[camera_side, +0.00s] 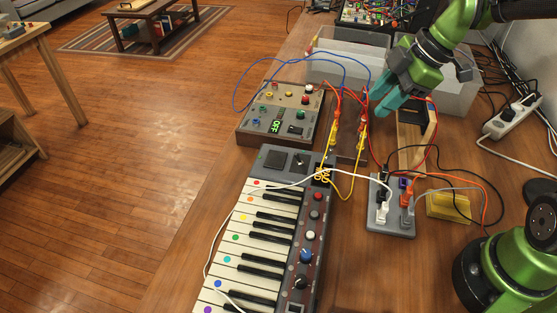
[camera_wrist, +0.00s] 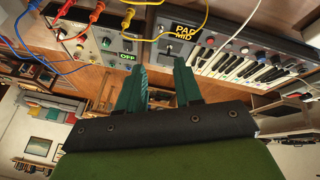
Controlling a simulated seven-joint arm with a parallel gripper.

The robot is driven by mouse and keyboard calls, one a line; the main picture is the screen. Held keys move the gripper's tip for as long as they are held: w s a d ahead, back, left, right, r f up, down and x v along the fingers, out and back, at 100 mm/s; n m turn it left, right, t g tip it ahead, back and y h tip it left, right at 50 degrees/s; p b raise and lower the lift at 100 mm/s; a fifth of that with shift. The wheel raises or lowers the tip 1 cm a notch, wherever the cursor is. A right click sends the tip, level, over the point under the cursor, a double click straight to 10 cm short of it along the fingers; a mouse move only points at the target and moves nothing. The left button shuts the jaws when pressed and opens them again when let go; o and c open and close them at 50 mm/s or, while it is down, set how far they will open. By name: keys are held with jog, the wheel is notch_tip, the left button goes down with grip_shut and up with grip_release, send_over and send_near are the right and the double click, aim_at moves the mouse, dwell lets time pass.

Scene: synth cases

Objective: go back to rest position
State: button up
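My gripper (camera_side: 381,102) has teal fingers and hangs in the air at the upper right of the side view, near the clear bins and the cables. In the wrist view my gripper (camera_wrist: 159,82) has its two fingers apart with nothing held between them. The keyboard synth (camera_side: 262,225) lies at the front of the table, to the left of and below the gripper in the side view. The grey synth module (camera_side: 271,122) behind it has a green display reading OFF. The keyboard's display in the wrist view reads PAD MID.
Red, blue and yellow cables (camera_side: 333,135) run near the gripper. Clear bins (camera_side: 347,58) stand behind it. A wooden stand (camera_side: 414,135), a grey power strip (camera_side: 391,222) with plugs and a yellow block (camera_side: 449,207) are at the right. A white power strip (camera_side: 513,117) lies by the wall.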

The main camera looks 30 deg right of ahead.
jog(key=s+d+r+m+t+h, duration=0.1)
jog(key=s+d+r+m+t, duration=0.1)
jog(key=s+m, duration=0.9)
jog(key=m+t, duration=0.1)
jog(key=m, duration=0.5)
jog(key=shift+r, duration=0.4)
jog(key=shift+o, duration=0.3)
jog(key=shift+d, duration=0.1)
